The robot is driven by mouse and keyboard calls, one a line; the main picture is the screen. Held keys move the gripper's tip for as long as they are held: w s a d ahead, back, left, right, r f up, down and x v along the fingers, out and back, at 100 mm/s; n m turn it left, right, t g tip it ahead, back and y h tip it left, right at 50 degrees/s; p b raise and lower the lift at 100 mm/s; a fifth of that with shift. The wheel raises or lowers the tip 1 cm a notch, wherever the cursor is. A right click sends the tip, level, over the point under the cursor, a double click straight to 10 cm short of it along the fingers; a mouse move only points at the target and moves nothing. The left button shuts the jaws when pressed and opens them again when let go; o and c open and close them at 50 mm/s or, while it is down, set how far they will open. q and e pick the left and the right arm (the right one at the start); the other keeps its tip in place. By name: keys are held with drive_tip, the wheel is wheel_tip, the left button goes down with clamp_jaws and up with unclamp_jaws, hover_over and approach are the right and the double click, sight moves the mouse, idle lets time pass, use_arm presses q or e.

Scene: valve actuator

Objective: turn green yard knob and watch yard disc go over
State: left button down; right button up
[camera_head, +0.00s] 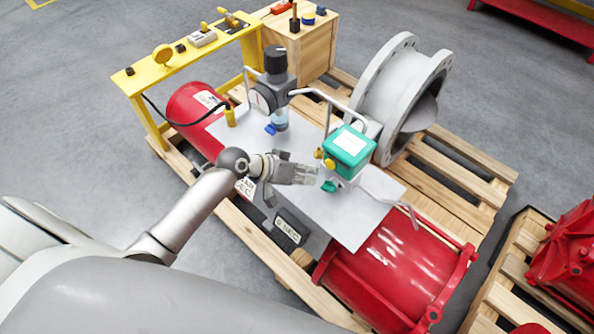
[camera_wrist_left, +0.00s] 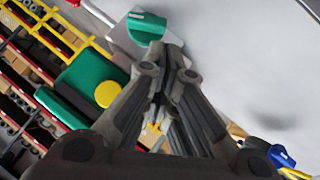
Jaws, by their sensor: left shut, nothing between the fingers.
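The green knob (camera_wrist_left: 147,28) sits on a pale plate ahead of my fingertips in the left wrist view. In the head view a small green knob (camera_head: 329,186) shows below the green box (camera_head: 350,143). My left gripper (camera_head: 312,175) is shut and empty, just left of this knob, above the grey panel. In the wrist view its fingertips (camera_wrist_left: 166,58) overlap the knob's lower edge; I cannot tell whether they touch. A yellow round piece (camera_wrist_left: 107,94) is on the green box's side. I cannot identify the yard disc for certain. My right gripper is not in view.
Bent metal pipes (camera_head: 375,192) run beside the green box. A gauge regulator (camera_head: 272,92) with a blue tap stands behind my gripper. The red cylinder (camera_head: 395,270) and a large grey flanged valve (camera_head: 398,95) rest on a wooden pallet. A yellow frame (camera_head: 190,48) stands at the back left.

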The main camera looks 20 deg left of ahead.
sight(329, 188)
use_arm(q)
drive_tip(key=shift+x, duration=1.45)
drive_tip(key=shift+d+f, duration=0.1)
drive_tip(key=shift+f+b, duration=0.2)
drive_tip(key=shift+b, duration=0.3)
